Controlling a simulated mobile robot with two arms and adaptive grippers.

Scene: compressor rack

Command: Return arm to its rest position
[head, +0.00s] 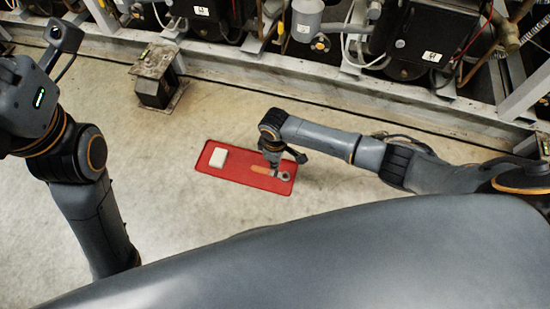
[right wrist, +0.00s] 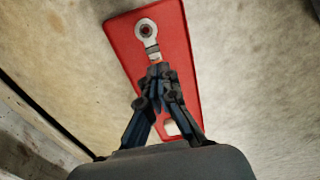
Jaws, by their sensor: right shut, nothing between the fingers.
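My right arm (head: 370,152) reaches in from the right of the head view. Its gripper (head: 273,170) points down at the right part of a red tray (head: 232,177) on the floor. In the right wrist view the fingers (right wrist: 157,72) are shut and empty, their tips close to a tool with a grey ring end (right wrist: 147,30). The tool's orange handle (head: 260,169) is partly hidden by the gripper. I cannot tell whether the fingertips touch the tool. My left arm (head: 85,170) is folded at the left, with its gripper out of view.
The compressor rack's grey frame rail (head: 300,75) runs across the back. The pale floor around the tray is clear.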

